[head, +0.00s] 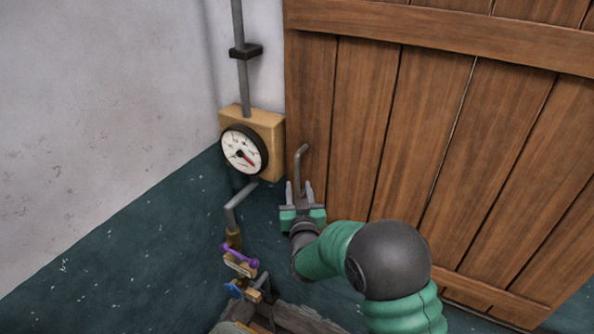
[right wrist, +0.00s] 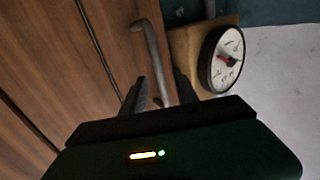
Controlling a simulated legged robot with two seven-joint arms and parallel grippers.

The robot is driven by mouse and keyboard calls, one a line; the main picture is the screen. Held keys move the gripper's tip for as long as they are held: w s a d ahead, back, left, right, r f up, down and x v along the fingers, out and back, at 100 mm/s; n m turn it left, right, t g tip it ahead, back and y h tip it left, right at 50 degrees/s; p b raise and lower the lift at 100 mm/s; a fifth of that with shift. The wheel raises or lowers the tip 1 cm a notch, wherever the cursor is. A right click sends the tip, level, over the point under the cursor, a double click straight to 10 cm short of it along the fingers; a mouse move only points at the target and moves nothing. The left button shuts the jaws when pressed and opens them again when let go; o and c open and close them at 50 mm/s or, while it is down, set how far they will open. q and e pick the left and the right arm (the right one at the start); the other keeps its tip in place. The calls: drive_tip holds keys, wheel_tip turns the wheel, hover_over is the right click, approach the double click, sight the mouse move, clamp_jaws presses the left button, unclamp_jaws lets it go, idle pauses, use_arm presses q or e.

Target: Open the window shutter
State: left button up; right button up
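The window shutter (head: 405,125) is a brown plank panel with cross battens, filling the right of the head view. It also shows at the left of the right wrist view (right wrist: 60,70). A grey bent metal handle (head: 300,158) stands at its lower left edge. In the right wrist view the handle (right wrist: 152,52) runs down between the fingers. My right gripper (head: 300,188) is open, with its fingers on either side of the handle's lower part and gaps visible. The handle's lower end is hidden by the gripper. My left gripper is not in view.
A round dial gauge (head: 242,150) on a tan box (head: 268,128) sits just left of the handle, with grey pipe (head: 240,60) above. Below are a purple lever (head: 239,255) and a blue knob (head: 234,289). The white and dark green wall (head: 100,110) is bare at left.

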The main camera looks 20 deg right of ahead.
sight(298, 180)
drive_tip(key=w, duration=0.2)
drive_tip(key=w+d+p, duration=0.1)
drive_tip(key=w, duration=0.2)
drive_tip(key=shift+w+d, duration=0.1)
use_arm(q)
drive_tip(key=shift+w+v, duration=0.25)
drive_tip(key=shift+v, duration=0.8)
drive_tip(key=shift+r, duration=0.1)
use_arm(e)
clamp_jaws()
